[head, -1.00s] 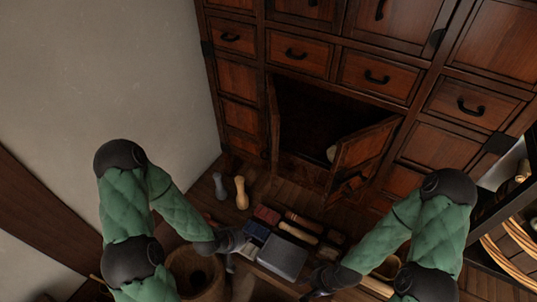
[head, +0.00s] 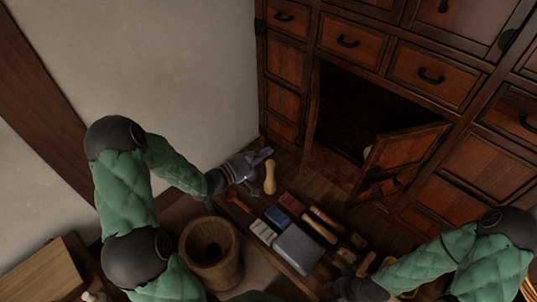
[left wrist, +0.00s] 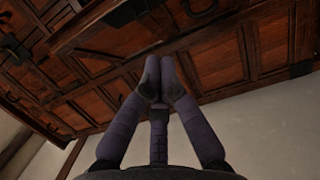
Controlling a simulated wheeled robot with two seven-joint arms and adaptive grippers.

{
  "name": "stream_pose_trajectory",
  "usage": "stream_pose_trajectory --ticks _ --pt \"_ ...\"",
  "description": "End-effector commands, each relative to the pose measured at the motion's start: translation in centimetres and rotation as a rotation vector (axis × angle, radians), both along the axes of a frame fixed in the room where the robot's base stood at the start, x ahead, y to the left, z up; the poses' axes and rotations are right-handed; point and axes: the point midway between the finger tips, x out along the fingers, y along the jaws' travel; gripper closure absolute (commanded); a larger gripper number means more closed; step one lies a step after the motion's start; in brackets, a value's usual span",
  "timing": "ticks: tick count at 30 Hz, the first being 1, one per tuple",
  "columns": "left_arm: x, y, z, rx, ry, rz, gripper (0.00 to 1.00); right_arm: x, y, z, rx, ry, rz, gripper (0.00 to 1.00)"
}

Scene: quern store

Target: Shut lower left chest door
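The dark wooden chest (head: 345,45) has its lower left door (head: 408,148) standing open. The door swings outward to the right of a dark opening (head: 345,110), with its dark handle (head: 375,188) low on the panel. My left gripper (head: 268,153) is in front of the chest's lower left corner, left of the opening and apart from the door. In the left wrist view its fingertips (left wrist: 159,85) meet with nothing seen between them. My right gripper (head: 335,283) is low at the bottom right, below the door; its fingertips are unclear.
A pale wooden pestle-like piece (head: 270,178) stands beside my left gripper. A low board with a grey block (head: 298,248), coloured blocks and rolls lies in front of the door. A wooden mortar (head: 210,252) stands left of it. A plain wall (head: 170,65) bounds the left.

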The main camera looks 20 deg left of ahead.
Motion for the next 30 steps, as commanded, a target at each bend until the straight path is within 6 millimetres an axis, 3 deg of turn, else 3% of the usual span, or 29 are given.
stream_pose_trajectory --ticks 12,21,30 --pt "6.5 -4.3 -0.2 0.001 -0.001 -0.004 1.0 0.0 0.0 -1.8 0.0 0.0 0.0 0.6" --pt "7.1 -7.3 -0.1 0.001 0.0 -0.001 1.0 0.0 0.0 -2.5 0.0 0.0 0.0 0.6" --pt "7.2 -7.5 -0.1 0.001 0.0 0.001 1.0 0.0 0.0 -2.5 0.0 0.0 0.0 0.6"
